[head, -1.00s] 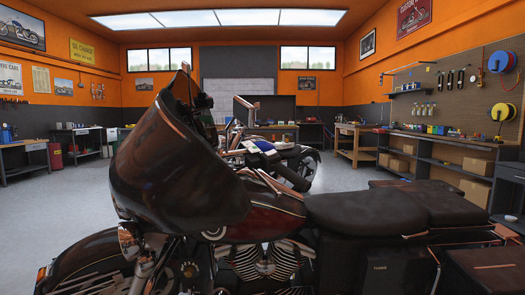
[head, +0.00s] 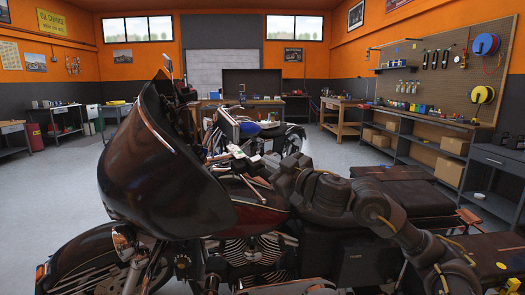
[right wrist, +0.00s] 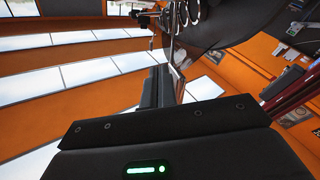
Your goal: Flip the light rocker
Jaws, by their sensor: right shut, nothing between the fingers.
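The near motorcycle (head: 263,216) has a dark fairing (head: 150,165) at the left and a dark red tank. My right arm comes in from the lower right over the seat. My right gripper (head: 258,162) is at the handlebar area behind the fairing, small and hard to make out there. In the right wrist view my right gripper (right wrist: 161,90) is shut, with its dark fingers together and nothing between them. A dark curved panel and chrome rings lie past the fingertips. I cannot make out the light rocker in either view. My left gripper is not in view.
A second motorcycle (head: 287,135) stands behind the near one. A shelf bench with boxes (head: 452,171) runs along the right wall under a pegboard (head: 455,65). The black seat (head: 405,195) lies under my right arm. Open floor (head: 60,190) shows at the left.

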